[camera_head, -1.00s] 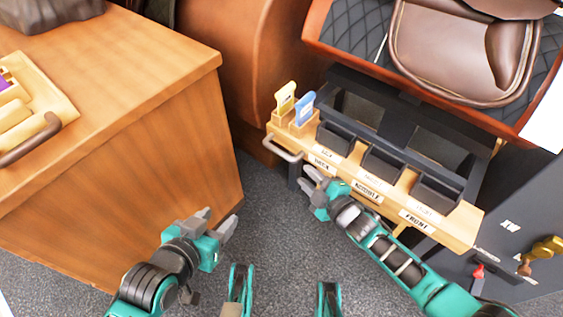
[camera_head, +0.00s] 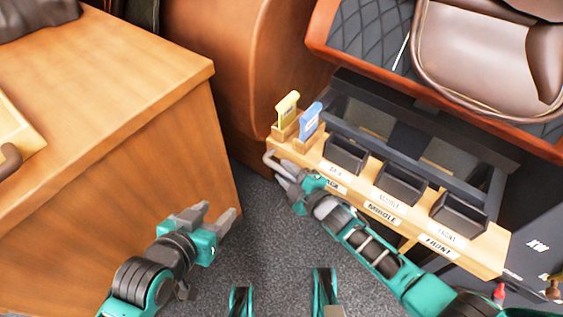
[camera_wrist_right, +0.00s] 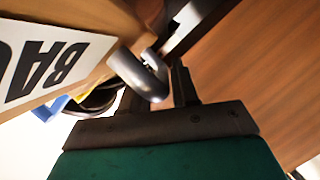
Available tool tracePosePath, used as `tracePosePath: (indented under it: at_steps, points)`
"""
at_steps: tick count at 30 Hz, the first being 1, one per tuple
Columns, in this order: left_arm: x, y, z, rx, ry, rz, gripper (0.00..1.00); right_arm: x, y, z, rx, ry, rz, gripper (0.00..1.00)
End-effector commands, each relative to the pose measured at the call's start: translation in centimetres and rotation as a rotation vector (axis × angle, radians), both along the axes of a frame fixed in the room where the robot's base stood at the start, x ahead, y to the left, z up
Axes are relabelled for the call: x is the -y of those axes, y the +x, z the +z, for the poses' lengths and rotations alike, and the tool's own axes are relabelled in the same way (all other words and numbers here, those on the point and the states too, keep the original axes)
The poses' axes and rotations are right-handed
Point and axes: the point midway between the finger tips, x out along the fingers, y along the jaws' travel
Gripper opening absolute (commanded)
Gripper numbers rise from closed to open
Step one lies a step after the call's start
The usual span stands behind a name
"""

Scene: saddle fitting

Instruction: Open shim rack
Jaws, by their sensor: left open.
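The shim rack (camera_head: 402,228) is a wooden-fronted unit with labelled dark bins, below the saddle. Its grey bar handle (camera_head: 270,162) is at the left end of the front; it also shows close up in the right wrist view (camera_wrist_right: 140,76). My right gripper (camera_head: 285,174) is at the handle. In the right wrist view, its fingers (camera_wrist_right: 158,92) are apart and the handle's bend overlaps the space between them; contact is unclear. My left gripper (camera_head: 217,218) is open and empty, beside the wooden cabinet at left.
A wooden cabinet (camera_head: 120,160) with a light tray (camera_head: 20,128) on top stands at left. A yellow tag (camera_head: 287,108) and a blue tag (camera_head: 310,120) stand on the rack's left end. A brown saddle (camera_head: 480,55) lies behind. Grey floor (camera_head: 262,235) is clear between.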

Motion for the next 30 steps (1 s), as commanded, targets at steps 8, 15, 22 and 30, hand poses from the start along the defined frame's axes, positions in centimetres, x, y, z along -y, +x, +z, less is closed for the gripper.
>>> tracePosePath:
  at_steps: [8, 15, 22, 30]
  points:
    - [0.16, 0.39, 0.17, 0.009, -0.006, 0.0, 0.51, -0.37, 0.01, -0.24, -0.001, 0.0, 0.001, 0.29]
    - [0.19, 0.15, 0.01, 0.003, -0.007, 0.001, 0.51, -0.37, 0.01, -0.22, -0.001, 0.0, 0.001, 0.17]
    - [0.18, -0.28, -0.32, -0.008, -0.007, 0.001, 0.51, -0.36, 0.0, -0.23, -0.001, 0.0, 0.001, 0.0]
    - [0.15, -0.28, -0.36, -0.008, -0.006, 0.002, 0.51, -0.36, 0.0, -0.23, -0.001, 0.0, 0.001, 0.0]
